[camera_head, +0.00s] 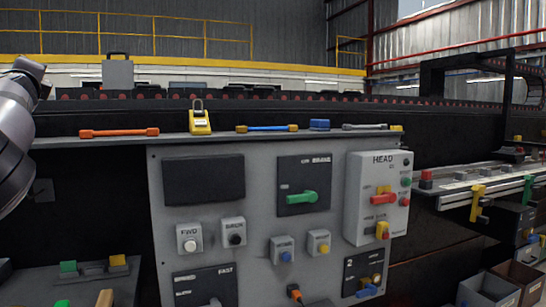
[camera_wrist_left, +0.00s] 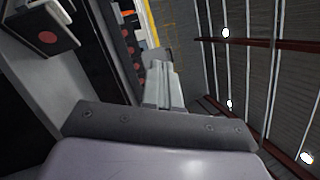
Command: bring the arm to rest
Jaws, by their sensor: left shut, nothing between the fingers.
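My left arm (camera_head: 14,125) comes in at the left edge of the head view, beside the grey control panel (camera_head: 262,150) and apart from it. Its gripper is outside that view. In the left wrist view my left gripper (camera_wrist_left: 161,68) shows beyond its dark mounting bar, with the grey fingers together and nothing between them. The wrist view is tilted, with the roof and wall on its right. My right arm and gripper are in neither view.
The panel's ledge carries an orange wrench (camera_head: 119,132), a yellow padlock (camera_head: 200,121) and a blue wrench (camera_head: 267,128).

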